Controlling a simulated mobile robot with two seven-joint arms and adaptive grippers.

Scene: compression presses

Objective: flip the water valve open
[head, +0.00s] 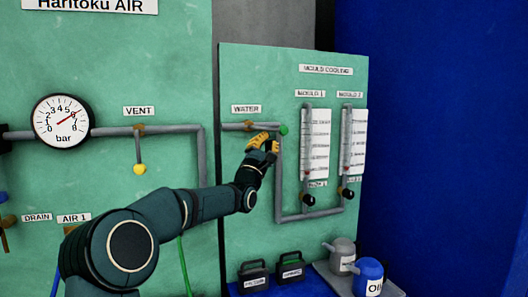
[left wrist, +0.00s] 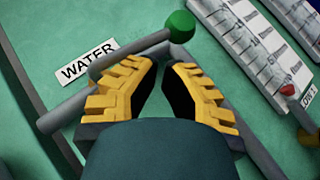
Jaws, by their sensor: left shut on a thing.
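The water valve has a grey lever (left wrist: 133,52) with a green ball knob (head: 283,129) at its end. The knob also shows in the left wrist view (left wrist: 181,25). In the head view the lever lies roughly level along the pipe under the WATER label (head: 246,109), with the knob at its right end. My left gripper (head: 271,143), with yellow-padded fingers, is at the lever just below and left of the knob. It is shut on the lever; the exact contact is partly hidden by the fingers. My right gripper is not in view.
Two flow gauges (head: 316,145) with dark knobs stand right of the valve on the green panel. Grey pipes run below it. A vent lever with a yellow knob (head: 139,169) hangs at the left. Grey and blue cans (head: 368,275) stand lower right.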

